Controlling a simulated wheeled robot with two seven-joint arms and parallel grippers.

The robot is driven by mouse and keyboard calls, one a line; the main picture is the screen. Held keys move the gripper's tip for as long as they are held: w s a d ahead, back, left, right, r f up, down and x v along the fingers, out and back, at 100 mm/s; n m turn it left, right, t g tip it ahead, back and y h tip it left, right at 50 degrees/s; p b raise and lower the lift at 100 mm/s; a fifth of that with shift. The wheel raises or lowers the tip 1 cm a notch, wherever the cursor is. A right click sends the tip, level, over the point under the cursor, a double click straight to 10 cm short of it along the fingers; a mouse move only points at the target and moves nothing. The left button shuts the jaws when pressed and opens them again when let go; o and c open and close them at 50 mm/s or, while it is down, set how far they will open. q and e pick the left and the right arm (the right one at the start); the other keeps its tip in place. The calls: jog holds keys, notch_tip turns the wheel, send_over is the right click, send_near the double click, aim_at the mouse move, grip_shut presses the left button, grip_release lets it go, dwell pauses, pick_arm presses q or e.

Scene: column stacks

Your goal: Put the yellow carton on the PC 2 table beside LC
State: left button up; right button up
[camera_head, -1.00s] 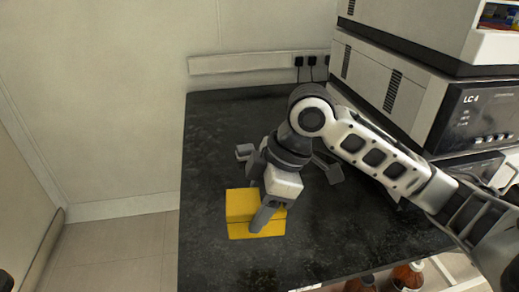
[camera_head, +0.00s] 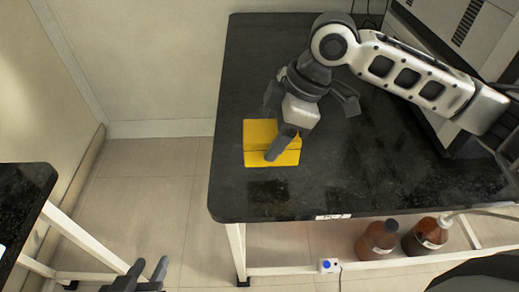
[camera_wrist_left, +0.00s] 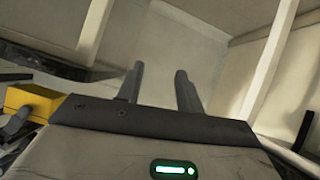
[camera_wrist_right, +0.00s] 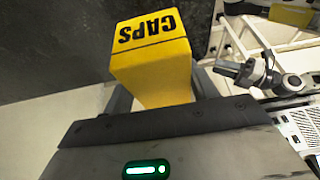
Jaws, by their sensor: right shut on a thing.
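The yellow carton (camera_head: 259,134) is in my right gripper (camera_head: 278,142), over the front left part of a black table (camera_head: 250,60). In the right wrist view the carton (camera_wrist_right: 152,55), marked CAPS, sits between the two fingers. A dark patch shows on the table below it; I cannot tell for sure whether it touches the top. A white label (camera_head: 333,216) is on the table's front edge, too small to read surely. The LC instrument (camera_head: 430,85) stands on the table's right side, partly hidden by my right arm. My left gripper (camera_head: 145,278) is open and empty, low at bottom left.
Two brown bottles (camera_head: 377,240) stand under the table. Another black table (camera_head: 25,195) is at the left, with open floor (camera_head: 140,190) between. A wall (camera_head: 130,60) is behind. Another yellow thing (camera_wrist_right: 290,12) shows at the top of the right wrist view.

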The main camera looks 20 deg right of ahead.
aim_at(275, 126)
jog(key=f, duration=0.1)
jog(key=w+a+f, duration=0.1)
jog(key=a+f, duration=0.1)
jog(key=shift+w, duration=0.25)
notch_tip(275, 126, down, 4)
jog(key=shift+w+a+r+b, duration=0.1)
jog(key=shift+a+r+b, duration=0.05)
jog(key=shift+b, duration=0.35)
jog(key=o, duration=1.1)
jog(key=shift+c, duration=0.2)
jog(key=p+v, duration=0.2)
jog(key=v, duration=1)
jog(key=shift+r, duration=0.1)
